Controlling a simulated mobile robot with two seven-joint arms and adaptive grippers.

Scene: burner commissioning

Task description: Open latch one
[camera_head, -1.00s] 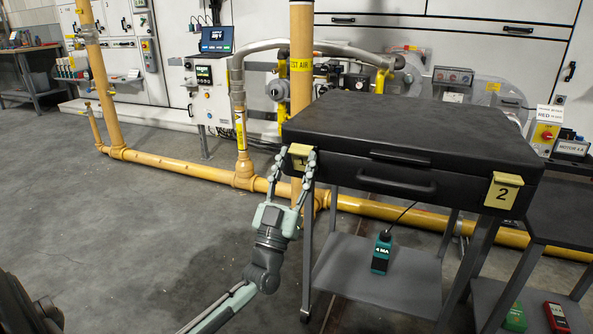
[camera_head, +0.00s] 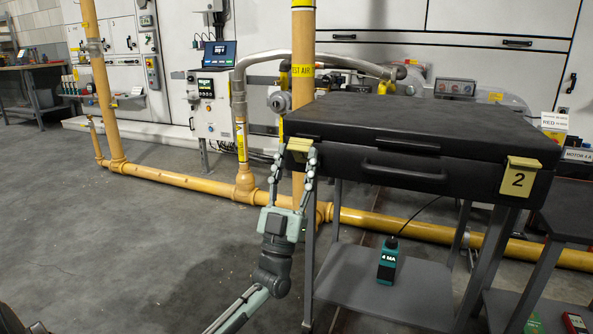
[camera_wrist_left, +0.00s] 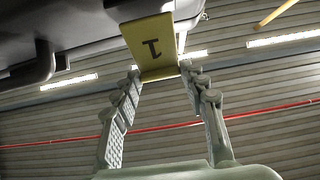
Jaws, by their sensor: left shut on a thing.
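Latch one is a yellow plate (camera_head: 299,145) at the left front corner of the black case (camera_head: 402,172). In the left wrist view latch one (camera_wrist_left: 151,46) shows the number 1, upside down, and stands out tilted from the case. My left gripper (camera_head: 297,152) has its two fingers on either side of the latch. In the left wrist view the gripper's fingertips (camera_wrist_left: 159,72) are at the latch's lower edge. Latch two (camera_head: 519,177), a yellow plate with the number 2, hangs flat on the case's right front. My right gripper is not in view.
The case rests on a cart with a lower shelf (camera_head: 380,285), where a teal 4 MA device (camera_head: 387,261) stands. A vertical yellow pipe (camera_head: 302,60) rises behind the case's left end. The floor (camera_head: 120,240) at the left is clear.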

